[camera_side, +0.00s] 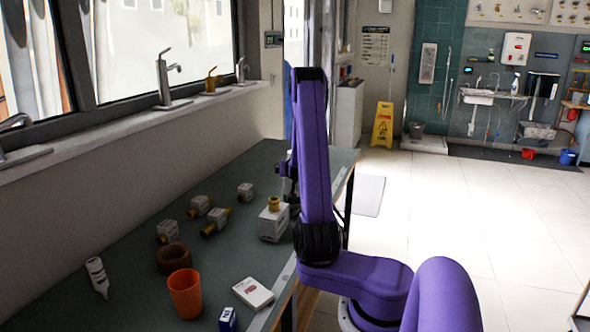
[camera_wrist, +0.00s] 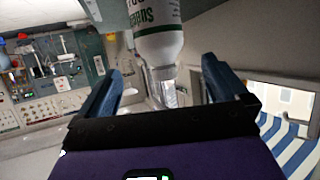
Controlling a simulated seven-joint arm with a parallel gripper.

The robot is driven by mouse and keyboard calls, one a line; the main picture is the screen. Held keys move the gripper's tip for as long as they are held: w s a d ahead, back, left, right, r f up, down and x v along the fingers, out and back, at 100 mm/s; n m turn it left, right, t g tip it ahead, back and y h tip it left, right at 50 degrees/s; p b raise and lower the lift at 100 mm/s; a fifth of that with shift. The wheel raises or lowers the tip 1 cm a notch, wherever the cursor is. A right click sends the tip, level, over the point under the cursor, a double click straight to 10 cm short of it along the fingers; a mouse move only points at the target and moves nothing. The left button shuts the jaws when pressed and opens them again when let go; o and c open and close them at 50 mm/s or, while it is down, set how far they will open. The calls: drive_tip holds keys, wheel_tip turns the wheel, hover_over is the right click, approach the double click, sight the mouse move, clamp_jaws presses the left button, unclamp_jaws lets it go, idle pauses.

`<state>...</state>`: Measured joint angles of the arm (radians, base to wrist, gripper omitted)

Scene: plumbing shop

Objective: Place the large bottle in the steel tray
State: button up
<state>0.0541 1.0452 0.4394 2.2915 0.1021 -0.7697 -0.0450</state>
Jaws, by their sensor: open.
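A large white bottle (camera_wrist: 158,45) with green lettering shows in the wrist view, where the scene appears upside down. Its clear cap (camera_wrist: 162,88) lies between the spread fingers of my gripper (camera_wrist: 162,70). The fingers are open, with a gap visible on both sides of the cap. In the side view my gripper (camera_side: 287,178) is mostly hidden behind my purple arm at the far end of the bench, and I cannot make out this bottle there. I cannot identify the steel tray in either view.
A white box (camera_side: 273,224) stands near my arm. A windowed wall borders the left.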

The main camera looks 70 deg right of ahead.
drive_tip(key=w+a+n+t+y, duration=0.3)
drive_tip(key=w+a+n+y, duration=0.35)
drive_tip(key=w+a, duration=0.9)
drive_tip(key=s+a+n+g+y, duration=0.1)
drive_tip(key=a+n+y, duration=0.5)
drive_tip(key=a, duration=1.3)
drive_tip(key=s+a+n+g+y, duration=0.2)
drive_tip(key=s+a+n+g, duration=0.35)
drive_tip(key=s+a, duration=0.8)
drive_tip(key=s+r+n+g+h, duration=0.1)
drive_tip(key=s+n, duration=0.7)
drive_tip(key=s, duration=0.9)
drive_tip(key=shift+s+g, duration=0.35)
drive_tip(key=shift+s, duration=0.05)
